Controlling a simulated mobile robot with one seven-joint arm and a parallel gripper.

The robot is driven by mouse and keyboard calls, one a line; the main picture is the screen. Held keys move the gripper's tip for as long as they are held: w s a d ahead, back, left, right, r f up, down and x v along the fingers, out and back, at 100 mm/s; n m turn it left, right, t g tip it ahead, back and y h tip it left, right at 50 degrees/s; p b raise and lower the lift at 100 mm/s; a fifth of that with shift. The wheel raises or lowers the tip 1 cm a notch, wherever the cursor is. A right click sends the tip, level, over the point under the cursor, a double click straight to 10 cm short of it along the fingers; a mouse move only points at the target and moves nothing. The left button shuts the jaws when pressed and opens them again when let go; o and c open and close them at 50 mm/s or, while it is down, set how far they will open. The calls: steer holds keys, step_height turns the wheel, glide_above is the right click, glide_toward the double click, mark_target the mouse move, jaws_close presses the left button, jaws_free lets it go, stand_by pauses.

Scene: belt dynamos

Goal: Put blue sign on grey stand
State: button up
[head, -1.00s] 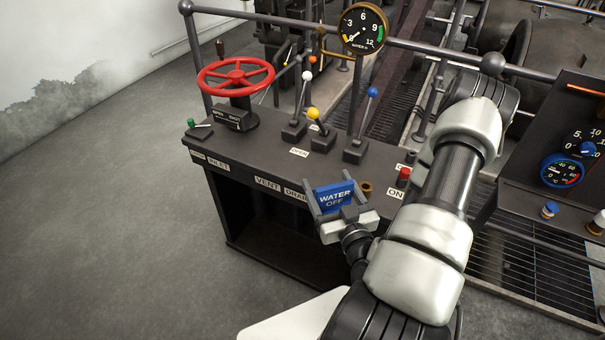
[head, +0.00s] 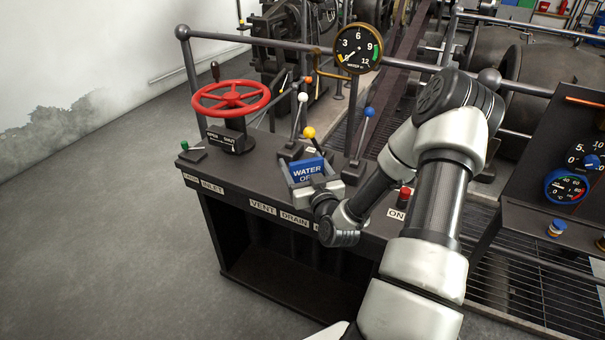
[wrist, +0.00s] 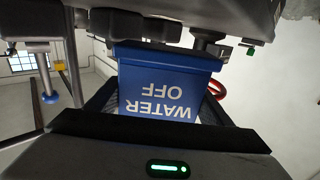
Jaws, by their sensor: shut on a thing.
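The blue sign (head: 308,167), lettered "WATER OFF", is held in my gripper (head: 309,178) above the console top, in front of the yellow-knobbed lever. My gripper is shut on it, with a finger at each side. In the wrist view the sign (wrist: 160,82) sits between the fingers (wrist: 157,108), its lettering upside down. Its far edge lies close to dark parts of the console; I cannot tell whether they touch. I cannot single out the grey stand; the sign and gripper hide part of the console top.
The dark console (head: 285,265) carries a red handwheel (head: 230,98), a yellow-knobbed lever (head: 308,132), a blue-knobbed lever (head: 369,113) and a red button (head: 404,193). A round gauge (head: 357,49) and a rail (head: 270,45) stand behind. The floor at left is clear.

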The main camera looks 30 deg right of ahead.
mark_target(302, 173)
steer(key=shift+f+b, duration=0.35)
steer(key=shift+f, duration=1.2)
steer(key=shift+f, duration=0.1)
steer(key=o, duration=1.2)
steer(key=shift+c, duration=0.2)
steer(key=s+a, duration=0.1)
steer(key=s, duration=1.1)
steer(key=shift+a+p, duration=0.2)
steer(key=shift+p, duration=0.1)
